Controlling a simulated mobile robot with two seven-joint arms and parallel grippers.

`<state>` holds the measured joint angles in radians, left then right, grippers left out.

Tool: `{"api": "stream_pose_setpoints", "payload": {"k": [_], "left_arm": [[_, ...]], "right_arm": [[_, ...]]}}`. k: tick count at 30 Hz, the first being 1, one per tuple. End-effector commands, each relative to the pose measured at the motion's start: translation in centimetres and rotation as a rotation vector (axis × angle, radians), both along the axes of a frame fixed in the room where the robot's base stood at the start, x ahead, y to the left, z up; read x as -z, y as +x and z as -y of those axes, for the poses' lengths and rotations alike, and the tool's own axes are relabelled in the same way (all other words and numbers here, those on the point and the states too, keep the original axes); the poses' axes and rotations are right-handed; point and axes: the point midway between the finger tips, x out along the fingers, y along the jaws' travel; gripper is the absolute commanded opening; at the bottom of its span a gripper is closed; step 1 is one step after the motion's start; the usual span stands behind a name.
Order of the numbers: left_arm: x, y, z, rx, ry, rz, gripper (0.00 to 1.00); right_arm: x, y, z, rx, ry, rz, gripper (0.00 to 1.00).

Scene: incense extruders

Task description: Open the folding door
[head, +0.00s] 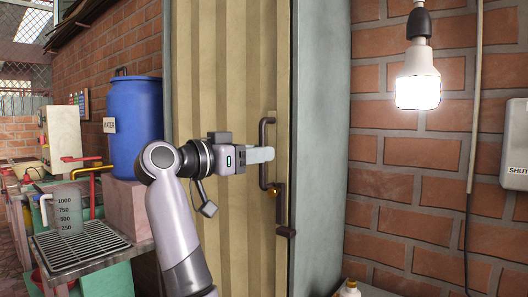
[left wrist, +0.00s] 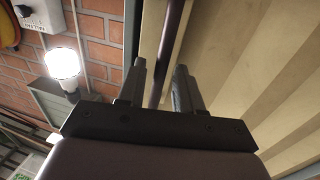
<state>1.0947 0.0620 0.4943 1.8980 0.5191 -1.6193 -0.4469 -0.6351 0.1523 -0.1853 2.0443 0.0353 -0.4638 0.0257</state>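The folding door (head: 222,90) is a tall tan pleated panel in the head view, and it looks shut against the grey frame (head: 318,130) on its right. A dark brown upright handle (head: 264,129) is fixed near its right edge, with a latch piece (head: 279,190) below. My left gripper (head: 268,154) reaches the handle's middle from the left. In the left wrist view its two fingers (left wrist: 159,80) stand apart, with the handle bar (left wrist: 172,40) between them and gaps showing. Exact contact cannot be told. My right gripper is not in view.
A blue water barrel (head: 135,125) stands left of the door, by a bench with a metal grate (head: 80,243) and a measuring jug (head: 64,212). On the right, a lit bulb (head: 418,88) hangs before the brick wall (head: 400,190). A small bottle (head: 350,288) stands at the bottom.

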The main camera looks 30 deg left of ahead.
Motion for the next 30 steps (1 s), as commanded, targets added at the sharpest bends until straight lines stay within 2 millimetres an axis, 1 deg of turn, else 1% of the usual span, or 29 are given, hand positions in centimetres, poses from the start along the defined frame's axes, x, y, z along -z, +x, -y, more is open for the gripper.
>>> {"api": "stream_pose_setpoints", "payload": {"k": [1, 3, 6, 14, 17, 18, 23, 26, 30], "left_arm": [[-0.1, 0.6, 0.2, 0.002, -0.003, -0.001, 0.35], [-0.1, 1.3, 0.4, 0.001, -0.002, -0.001, 0.35], [-0.1, 1.7, 0.5, 0.0, 0.0, 0.001, 0.35], [0.0, 1.9, 0.5, -0.001, 0.001, 0.0, 0.35], [0.0, 1.9, 0.5, -0.001, 0.001, 0.0, 0.06], [0.0, 1.9, 0.5, -0.001, 0.0, 0.0, 0.0], [0.0, 1.9, 0.5, -0.001, 0.0, 0.0, 0.0], [0.0, 1.9, 0.1, -0.003, 0.0, -0.001, 0.0], [0.0, 2.0, -1.4, -0.007, 0.0, -0.001, 0.0]], "right_arm": [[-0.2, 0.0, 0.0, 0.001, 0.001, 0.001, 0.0], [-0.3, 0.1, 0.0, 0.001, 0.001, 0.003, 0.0], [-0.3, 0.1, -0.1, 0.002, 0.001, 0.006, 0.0], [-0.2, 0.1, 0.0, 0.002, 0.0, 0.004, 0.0], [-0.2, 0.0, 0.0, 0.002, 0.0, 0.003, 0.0], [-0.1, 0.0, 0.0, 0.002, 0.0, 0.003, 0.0], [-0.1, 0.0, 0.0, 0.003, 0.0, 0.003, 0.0], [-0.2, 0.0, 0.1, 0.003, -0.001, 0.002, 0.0], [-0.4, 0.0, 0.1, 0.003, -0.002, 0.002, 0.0]]}}
